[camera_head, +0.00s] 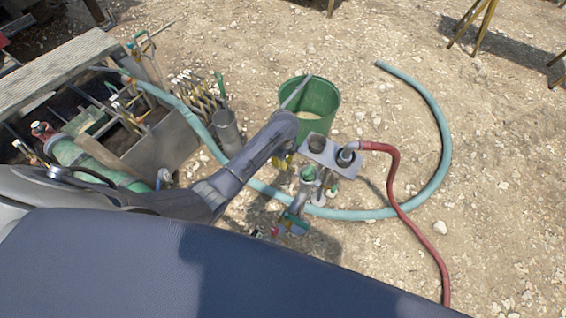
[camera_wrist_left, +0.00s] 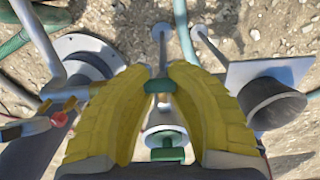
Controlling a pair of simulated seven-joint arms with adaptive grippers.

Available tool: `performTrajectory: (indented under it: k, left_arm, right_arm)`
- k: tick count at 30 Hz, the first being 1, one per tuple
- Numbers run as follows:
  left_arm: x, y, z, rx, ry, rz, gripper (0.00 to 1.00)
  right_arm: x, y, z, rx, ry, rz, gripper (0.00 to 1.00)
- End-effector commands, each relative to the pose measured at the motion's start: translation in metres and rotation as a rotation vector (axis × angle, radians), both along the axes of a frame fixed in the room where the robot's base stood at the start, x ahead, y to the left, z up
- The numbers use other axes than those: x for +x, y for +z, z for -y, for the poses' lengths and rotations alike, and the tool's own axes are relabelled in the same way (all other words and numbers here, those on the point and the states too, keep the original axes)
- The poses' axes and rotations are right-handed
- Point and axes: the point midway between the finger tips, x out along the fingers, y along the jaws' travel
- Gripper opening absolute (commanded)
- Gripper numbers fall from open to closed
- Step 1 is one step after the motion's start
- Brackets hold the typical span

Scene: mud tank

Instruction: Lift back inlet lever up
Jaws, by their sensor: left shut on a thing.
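My left gripper (camera_wrist_left: 165,78) has yellow ribbed fingers, shut on a small green lever (camera_wrist_left: 160,86) in the left wrist view. Only the lever's green part shows between the fingertips; whether it is the back inlet lever I cannot tell. A second green piece (camera_wrist_left: 168,155) shows below it, between the fingers. In the head view my left gripper (camera_head: 283,161) is mostly hidden behind my arm, with a little yellow showing beside a grey plate (camera_head: 333,157) with two round openings. My right gripper is not in view.
A green bucket (camera_head: 318,103) stands behind the plate. Open gravel lies at right.

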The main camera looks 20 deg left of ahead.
Motion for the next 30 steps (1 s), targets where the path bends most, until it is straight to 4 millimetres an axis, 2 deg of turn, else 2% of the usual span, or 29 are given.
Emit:
performTrajectory:
  k: [8,9,11,16,20,21,24,26,30]
  left_arm:
    - [0.000,0.002,0.002,-0.003,0.000,0.001,0.00]
    - [0.000,0.002,0.002,-0.003,0.000,0.001,0.20]
    - [0.000,0.002,0.002,-0.003,0.000,0.001,0.27]
    - [0.001,0.003,0.002,-0.004,0.000,0.002,0.30]
    - [0.001,0.012,0.002,-0.003,-0.001,0.004,0.33]
    - [0.002,0.016,0.002,-0.003,-0.001,0.005,0.42]
    - [0.004,0.027,0.002,-0.004,-0.001,0.011,0.57]
    - [0.005,0.033,0.002,-0.003,0.000,0.013,0.85]
    - [0.003,0.042,0.001,-0.003,0.001,0.006,1.00]
  right_arm:
    - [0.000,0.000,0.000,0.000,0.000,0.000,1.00]
    - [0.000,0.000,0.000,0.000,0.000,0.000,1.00]
    - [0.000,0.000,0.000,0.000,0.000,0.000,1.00]
    - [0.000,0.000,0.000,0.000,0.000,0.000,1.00]
    - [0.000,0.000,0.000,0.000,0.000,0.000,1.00]
    - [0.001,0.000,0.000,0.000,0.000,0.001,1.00]
    - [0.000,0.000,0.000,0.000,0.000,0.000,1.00]
    - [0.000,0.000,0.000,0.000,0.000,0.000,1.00]
    - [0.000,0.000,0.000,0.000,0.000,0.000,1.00]
